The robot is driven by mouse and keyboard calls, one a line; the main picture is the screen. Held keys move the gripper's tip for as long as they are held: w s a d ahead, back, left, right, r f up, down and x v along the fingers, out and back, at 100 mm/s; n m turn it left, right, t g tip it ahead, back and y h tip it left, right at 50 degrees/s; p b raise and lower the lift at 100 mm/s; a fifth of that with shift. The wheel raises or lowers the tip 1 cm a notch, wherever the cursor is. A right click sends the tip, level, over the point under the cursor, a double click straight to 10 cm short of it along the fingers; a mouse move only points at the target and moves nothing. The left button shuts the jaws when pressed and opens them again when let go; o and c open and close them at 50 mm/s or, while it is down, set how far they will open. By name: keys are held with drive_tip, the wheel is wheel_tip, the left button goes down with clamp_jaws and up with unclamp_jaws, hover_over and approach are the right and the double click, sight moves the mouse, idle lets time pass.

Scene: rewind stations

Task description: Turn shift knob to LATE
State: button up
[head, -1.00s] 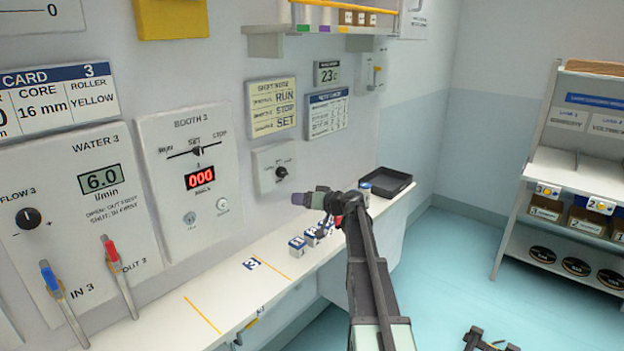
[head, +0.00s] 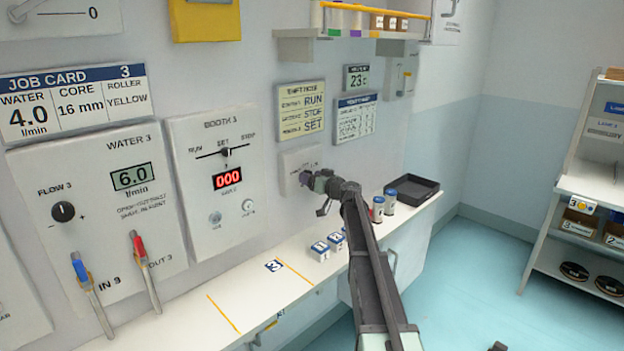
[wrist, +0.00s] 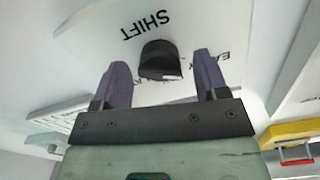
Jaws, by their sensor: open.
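The shift panel (head: 289,162) is a small pale plate on the wall, right of the booth 3 panel. In the head view my gripper (head: 304,179) is in front of it and hides its knob. In the wrist view the dark shift knob (wrist: 160,60) shows on the plate under the word SHIFT, which appears upside down. My gripper (wrist: 163,82) is open there, with one purple finger on each side of the knob and gaps between. The small labels by the knob are partly hidden, so I cannot read its setting.
Below is a white shelf with several small labelled boxes (head: 319,251), two cans (head: 390,201) and a black tray (head: 412,190). The booth 3 panel (head: 214,185) and the water 3 panel (head: 95,205) with its two levers are to the left. A notice (head: 301,110) hangs above.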

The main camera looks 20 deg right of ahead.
drive_tip(key=c, duration=0.9)
drive_tip(key=shift+m, duration=0.4)
drive_tip(key=m, duration=2.3)
drive_tip(key=shift+f, duration=0.1)
drive_tip(key=o, duration=0.9)
